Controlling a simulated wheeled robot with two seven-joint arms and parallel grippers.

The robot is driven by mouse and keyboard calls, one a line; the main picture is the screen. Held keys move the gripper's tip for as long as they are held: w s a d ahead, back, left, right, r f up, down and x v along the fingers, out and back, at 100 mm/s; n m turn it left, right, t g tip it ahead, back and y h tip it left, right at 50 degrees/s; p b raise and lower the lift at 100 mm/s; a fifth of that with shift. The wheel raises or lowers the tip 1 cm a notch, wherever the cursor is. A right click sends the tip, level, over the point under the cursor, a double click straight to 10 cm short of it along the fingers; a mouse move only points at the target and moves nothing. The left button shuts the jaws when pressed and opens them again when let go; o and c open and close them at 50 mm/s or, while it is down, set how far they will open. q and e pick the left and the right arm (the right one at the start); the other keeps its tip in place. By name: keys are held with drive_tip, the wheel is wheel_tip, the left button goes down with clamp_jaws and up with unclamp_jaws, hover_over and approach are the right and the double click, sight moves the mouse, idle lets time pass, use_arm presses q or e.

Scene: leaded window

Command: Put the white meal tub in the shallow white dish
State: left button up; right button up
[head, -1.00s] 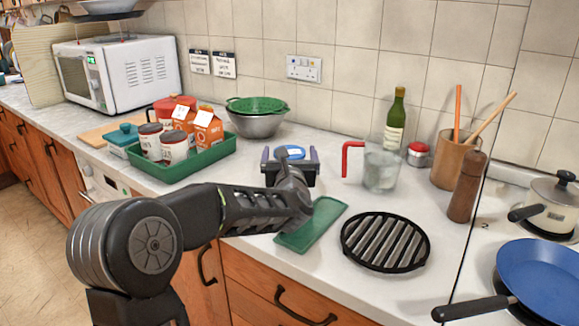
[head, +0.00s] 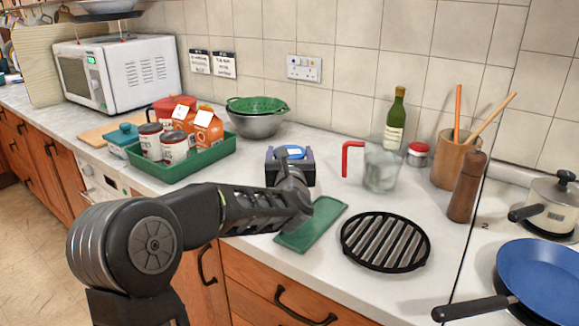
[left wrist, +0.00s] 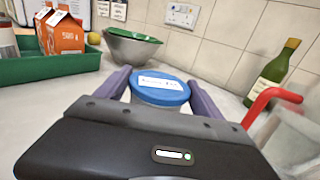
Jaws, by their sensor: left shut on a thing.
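A small tub with a blue lid (head: 291,152) and a white label stands on the worktop; it also shows in the left wrist view (left wrist: 160,92). Its body looks pale but is mostly hidden by my gripper. My left gripper (head: 290,158) is shut on this tub, with a purple-grey finger against each side. No shallow white dish can be made out in these views. My right gripper is not in view.
A green tray (head: 185,172) with cartons and tins is to the left, a bowl with a green colander (head: 256,120) behind. A red-handled jug (head: 380,170), a green bottle (head: 396,122) and a black grill rack (head: 385,242) are to the right.

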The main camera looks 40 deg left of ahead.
use_arm(q)
drive_tip(key=shift+c, duration=1.2)
drive_tip(key=shift+r, duration=0.1)
drive_tip(key=shift+r, duration=0.85)
drive_tip(key=shift+s+d+r, duration=0.1)
drive_tip(key=shift+r, duration=0.85)
drive_tip(key=b+v, duration=0.2)
drive_tip(key=v, duration=1.5)
drive_tip(key=shift+s+d, duration=0.25)
drive_tip(key=shift+f, duration=0.1)
